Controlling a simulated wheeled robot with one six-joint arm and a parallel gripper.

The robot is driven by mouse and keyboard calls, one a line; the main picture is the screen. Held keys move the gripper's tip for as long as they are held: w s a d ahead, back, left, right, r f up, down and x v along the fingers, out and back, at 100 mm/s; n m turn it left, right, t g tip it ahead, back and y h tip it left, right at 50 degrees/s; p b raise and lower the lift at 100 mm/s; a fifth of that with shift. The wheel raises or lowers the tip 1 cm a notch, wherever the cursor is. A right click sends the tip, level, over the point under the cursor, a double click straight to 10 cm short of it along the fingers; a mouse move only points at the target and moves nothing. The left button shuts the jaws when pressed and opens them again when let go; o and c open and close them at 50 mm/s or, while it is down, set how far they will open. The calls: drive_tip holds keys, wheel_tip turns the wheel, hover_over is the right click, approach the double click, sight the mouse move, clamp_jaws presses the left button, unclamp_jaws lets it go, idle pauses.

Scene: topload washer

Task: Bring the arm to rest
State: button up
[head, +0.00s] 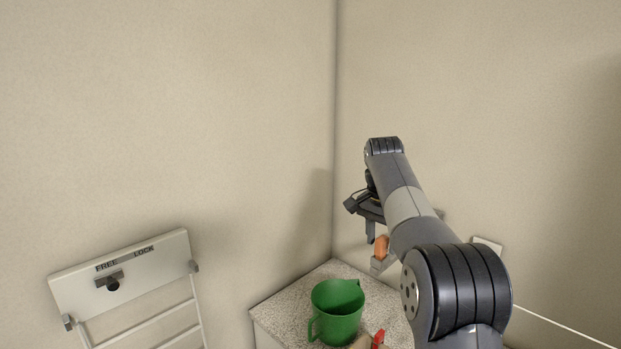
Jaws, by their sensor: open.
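My arm reaches up and away on the right side of the head view, bent at a raised wrist. My gripper (374,240) hangs below the wrist, partly hidden by the arm, and is open. It is above and to the right of the green jug on the counter, apart from it. A small orange thing (381,247) shows by the fingers; I cannot tell whether it is part of the gripper or lies behind it.
A speckled counter (278,305) stands in the room corner with a green jug (338,311) and a red item (378,339) on it. A white panel marked FREE and LOCK (125,272) with a rack below is on the left. Open air surrounds the raised wrist.

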drive_tip(key=shift+f, duration=0.5)
drive_tip(key=shift+r, duration=0.5)
drive_tip(key=r+p, duration=0.1)
drive_tip(key=r, duration=0.2)
drive_tip(key=r+p, duration=0.1)
drive_tip(key=r, duration=0.2)
drive_tip(key=r+p, duration=0.1)
drive_tip(key=r, duration=0.2)
drive_tip(key=shift+s+a+r, duration=0.3)
drive_tip(key=shift+s+a, duration=0.1)
drive_tip(key=f+b, duration=0.1)
drive_tip(key=f, duration=0.2)
drive_tip(key=f+b, duration=0.1)
drive_tip(key=f, duration=0.3)
drive_tip(key=d+f+b, duration=0.1)
drive_tip(key=f, duration=0.3)
drive_tip(key=shift+w, duration=0.4)
wheel_tip(320, 180, up, 4)
drive_tip(key=shift+w+r+p, duration=0.1)
drive_tip(key=shift+r+p, duration=0.05)
drive_tip(key=shift+p, duration=0.7)
drive_tip(key=shift+f+b, duration=0.5)
drive_tip(key=shift+b, duration=0.35)
drive_tip(key=shift+a+b, duration=0.1)
drive_tip(key=shift+b, duration=0.25)
drive_tip(key=shift+r, duration=0.25)
